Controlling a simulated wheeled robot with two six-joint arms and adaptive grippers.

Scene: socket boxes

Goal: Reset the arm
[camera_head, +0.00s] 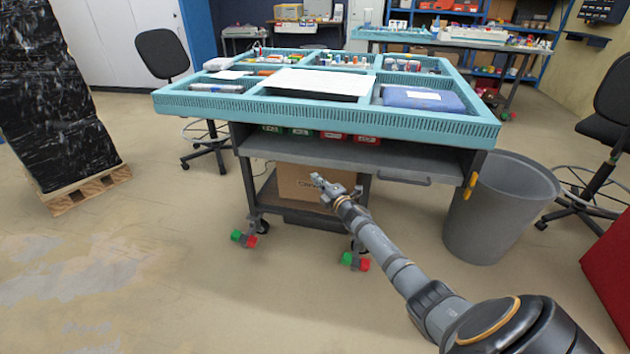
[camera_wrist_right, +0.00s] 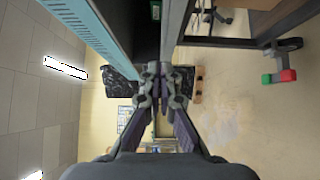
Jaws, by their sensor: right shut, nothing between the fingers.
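My right arm comes in from the lower right of the head view. Its gripper (camera_head: 322,184) is stretched out in front of the cart's lower part, below the grey shelf. In the right wrist view the gripper (camera_wrist_right: 160,70) shows its two fingers drawn together at the tips, with nothing held. The turquoise-topped cart (camera_head: 470,128) stands just beyond the gripper. I cannot tell from the head view whether the gripper touches the cart. My left gripper does not show.
A cardboard box (camera_head: 300,184) sits on the cart's lower level. A grey bin (camera_head: 497,215) stands at the cart's right. A black-wrapped pallet load (camera_head: 50,100) is at the left. Chairs stand on both sides. The floor (camera_head: 150,260) at the front left is clear.

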